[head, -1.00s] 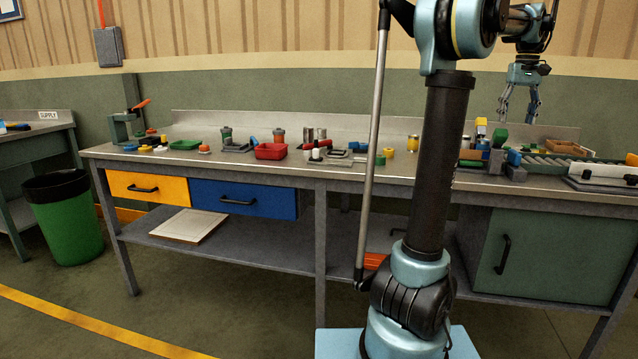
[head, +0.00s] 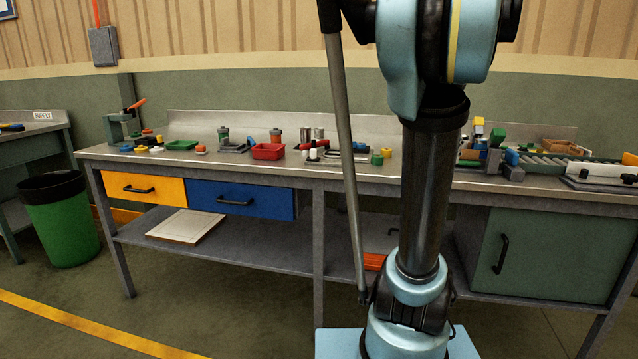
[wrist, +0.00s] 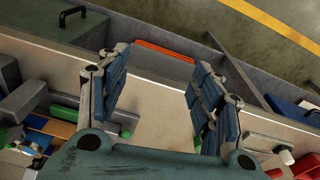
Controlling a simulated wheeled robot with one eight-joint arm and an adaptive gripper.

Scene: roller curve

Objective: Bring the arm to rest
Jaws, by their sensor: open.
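My gripper (wrist: 158,75) shows in the wrist view with its two fingers spread apart. It is open and nothing is between the fingers. It hangs over the front part of the workbench top (wrist: 155,125), with the bench edge and lower shelf beyond. In the head view my arm stands folded upright in front of the bench, right of the middle. My gripper is out of the head view there.
The workbench (head: 350,177) carries a red tray (head: 268,152), a green tray (head: 182,145), several small parts and a roller conveyor (head: 560,162). A yellow drawer (head: 120,188) and blue drawer (head: 220,208) sit below. A green bin (head: 62,225) stands left.

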